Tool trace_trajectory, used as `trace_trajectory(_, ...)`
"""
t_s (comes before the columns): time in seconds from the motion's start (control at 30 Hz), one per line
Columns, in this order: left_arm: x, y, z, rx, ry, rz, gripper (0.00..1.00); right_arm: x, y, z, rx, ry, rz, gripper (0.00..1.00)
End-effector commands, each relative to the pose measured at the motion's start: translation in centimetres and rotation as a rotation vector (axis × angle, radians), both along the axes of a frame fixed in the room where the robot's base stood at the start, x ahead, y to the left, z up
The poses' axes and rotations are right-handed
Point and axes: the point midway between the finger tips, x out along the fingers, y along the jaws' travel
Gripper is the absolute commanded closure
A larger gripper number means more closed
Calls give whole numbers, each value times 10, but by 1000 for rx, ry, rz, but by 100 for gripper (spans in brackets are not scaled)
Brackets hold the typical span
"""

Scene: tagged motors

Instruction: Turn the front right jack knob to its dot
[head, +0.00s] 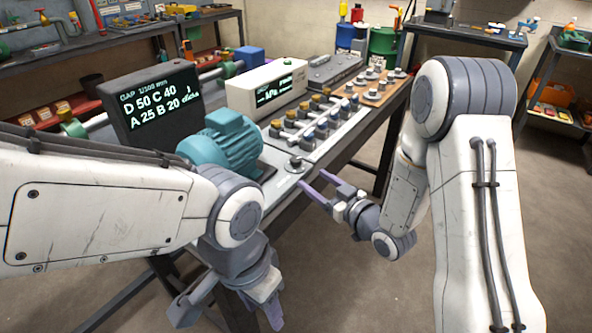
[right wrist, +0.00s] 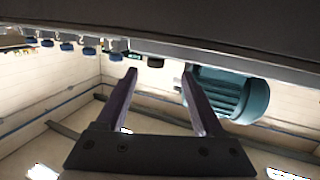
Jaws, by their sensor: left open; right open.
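A small dark round knob (head: 295,163) stands on the pale bench plate (head: 283,183) at the right front corner of the teal motor (head: 220,145); I take it as the front right jack knob. Its dot is too small to make out. My right gripper (head: 314,181) is open and empty, its purple fingers pointing at the knob from just off the bench edge, apart from it. In the right wrist view, a dark knob (right wrist: 155,62) shows between the fingertips and the motor (right wrist: 230,93) beside them. My left gripper (head: 230,311) is open and empty, low in front of the bench.
A black display (head: 155,105) reads gap values: D 50, C 40, A 25, B 20. A white meter box (head: 266,88) stands behind the motor. Several small parts and blocks (head: 310,118) line the bench to the right. The floor in front is clear.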

Motion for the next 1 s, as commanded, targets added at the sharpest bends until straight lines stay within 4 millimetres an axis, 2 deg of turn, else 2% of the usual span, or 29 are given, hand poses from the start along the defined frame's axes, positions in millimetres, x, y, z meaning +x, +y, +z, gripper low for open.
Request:
trace_trajectory(0.1, 0, 0, -7, 0, 0, 0, 50, -1, -8, -3, 57, -42, -3, 31)
trace_trajectory(0.23, 0, 0, -6, 0, 0, 0, 50, 3, -6, 0, 79, -61, 0, 31)
trace_trajectory(0.37, 0, 0, -3, 0, 0, 0, 50, 17, 5, 1, 78, -65, 2, 31)
trace_trajectory(0.7, 0, 0, 2, 0, 0, 0, 50, 68, 41, 1, 78, -62, 0, 31)
trace_trajectory(1.0, 0, 0, 3, 0, 0, 0, 50, 84, 52, 0, 78, -60, -2, 31)
